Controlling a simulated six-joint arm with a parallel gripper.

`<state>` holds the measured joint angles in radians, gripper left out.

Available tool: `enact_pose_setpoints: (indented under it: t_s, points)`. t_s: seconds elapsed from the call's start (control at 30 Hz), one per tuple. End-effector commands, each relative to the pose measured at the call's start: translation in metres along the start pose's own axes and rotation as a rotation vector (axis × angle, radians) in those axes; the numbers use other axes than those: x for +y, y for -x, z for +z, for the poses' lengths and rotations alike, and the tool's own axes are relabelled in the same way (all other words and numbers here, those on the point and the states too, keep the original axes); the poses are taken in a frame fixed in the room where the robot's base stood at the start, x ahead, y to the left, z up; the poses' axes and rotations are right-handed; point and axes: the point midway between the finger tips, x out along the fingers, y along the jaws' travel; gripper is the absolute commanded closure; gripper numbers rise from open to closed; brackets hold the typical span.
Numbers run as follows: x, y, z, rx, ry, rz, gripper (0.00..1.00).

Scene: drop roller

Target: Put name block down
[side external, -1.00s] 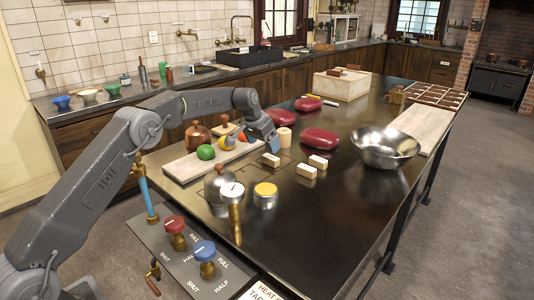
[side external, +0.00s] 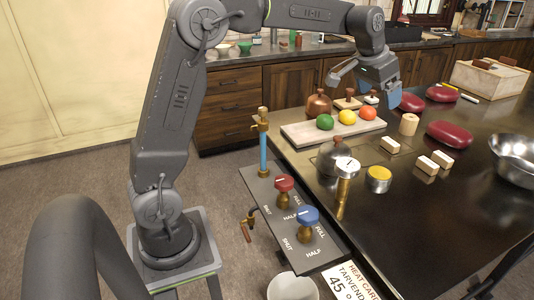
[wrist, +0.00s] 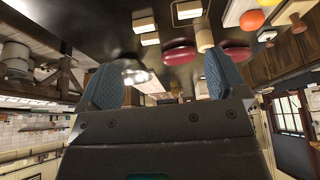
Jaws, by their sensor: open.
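Three small cream blocks lie on the dark table. One block (side external: 390,145) is by itself inside a marked outline, and two blocks, a nearer one (side external: 427,165) and a farther one (side external: 442,160), lie close together to its right. In the wrist view the lone block (wrist: 189,9) is at the top edge, with the other two (wrist: 144,25) (wrist: 149,39) left of it. My gripper (side external: 388,95) is raised above the table, apart from the blocks. Its blue fingers stand wide apart in the wrist view (wrist: 160,68), with nothing between them. Any lettering on the blocks is too small to read.
Behind the lone block are a wooden roller (side external: 408,124) and a board (side external: 300,132) with coloured balls. Red pads (side external: 450,134) and a steel bowl (side external: 514,158) are to the right.

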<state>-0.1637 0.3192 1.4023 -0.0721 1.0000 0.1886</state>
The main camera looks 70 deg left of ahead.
Motion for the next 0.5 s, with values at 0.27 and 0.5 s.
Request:
enact_pose_setpoints:
  t_s: [0.27, 0.5]
  points:
    - [0.045, 0.080, 0.116, 0.032, -0.002, 0.000, 0.09]
    - [0.067, 0.099, 0.231, 0.055, -0.002, 0.003, 0.09]
